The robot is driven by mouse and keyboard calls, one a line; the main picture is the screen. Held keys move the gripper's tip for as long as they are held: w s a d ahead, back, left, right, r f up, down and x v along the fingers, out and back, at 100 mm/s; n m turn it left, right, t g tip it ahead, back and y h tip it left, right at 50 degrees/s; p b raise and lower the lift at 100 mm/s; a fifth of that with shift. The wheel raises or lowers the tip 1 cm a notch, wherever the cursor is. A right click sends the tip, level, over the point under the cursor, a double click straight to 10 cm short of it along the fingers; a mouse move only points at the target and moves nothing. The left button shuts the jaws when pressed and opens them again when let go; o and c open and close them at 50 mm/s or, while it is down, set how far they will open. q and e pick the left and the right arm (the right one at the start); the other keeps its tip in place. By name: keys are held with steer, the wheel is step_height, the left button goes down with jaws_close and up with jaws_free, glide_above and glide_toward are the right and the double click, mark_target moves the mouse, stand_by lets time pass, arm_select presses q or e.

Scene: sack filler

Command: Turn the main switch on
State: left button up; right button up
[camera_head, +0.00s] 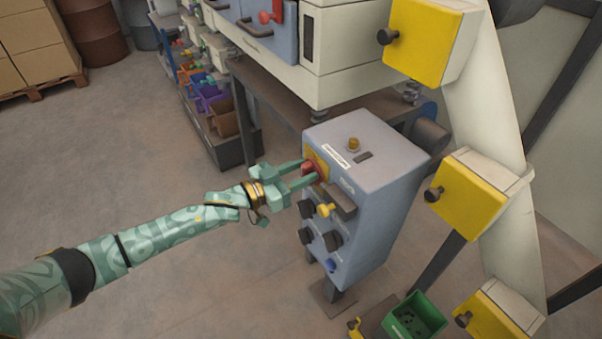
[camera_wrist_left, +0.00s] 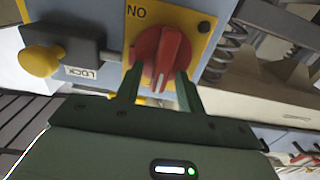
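The main switch is a red rotary knob (camera_head: 309,169) on a yellow plate on the front of a blue-grey control box (camera_head: 368,150). In the left wrist view the red knob (camera_wrist_left: 163,52) has its grip bar roughly upright in the picture, and the plate (camera_wrist_left: 200,20) carries upside-down lettering at its upper left corner. My left gripper (camera_head: 303,174) is at the switch with its fingers apart, one on each side of the knob. In the left wrist view the fingertips (camera_wrist_left: 160,75) flank the grip bar; I cannot tell whether they touch it. My right gripper is not in view.
A yellow knob on a grey latch marked LOCK (camera_wrist_left: 80,55) sits beside the switch. Black knobs (camera_head: 333,240), a yellow knob (camera_head: 326,210) and a blue knob (camera_head: 331,265) are lower on the box. A green bin (camera_head: 415,315) stands below right.

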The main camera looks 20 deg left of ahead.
arm_select(q)
jaws_close()
stand_by(0.3)
steer(key=m, duration=0.1)
steer(key=m+p, duration=0.1)
steer(key=m, duration=0.1)
steer(key=shift+s+d+m, duration=0.2)
steer(key=shift+d+m, duration=0.05)
steer(key=shift+m, duration=0.15)
steer(key=m, duration=0.1)
steer(key=m+p, duration=0.1)
steer(key=m, duration=0.1)
steer(key=shift+s+d+f+m, duration=0.15)
steer(key=shift+d+m, duration=0.05)
steer(key=shift+m, duration=0.1)
steer(key=m, duration=0.2)
steer(key=shift+s+d+f+m, duration=0.1)
steer(key=shift+d+f+m, duration=0.1)
steer(key=shift+m, duration=0.2)
steer(key=m, duration=0.3)
steer(key=f+m+b, duration=0.1)
steer(key=m, duration=0.3)
steer(key=shift+s+d+f, duration=0.1)
steer(key=shift+s+f, duration=0.05)
steer(key=shift+m, duration=0.5)
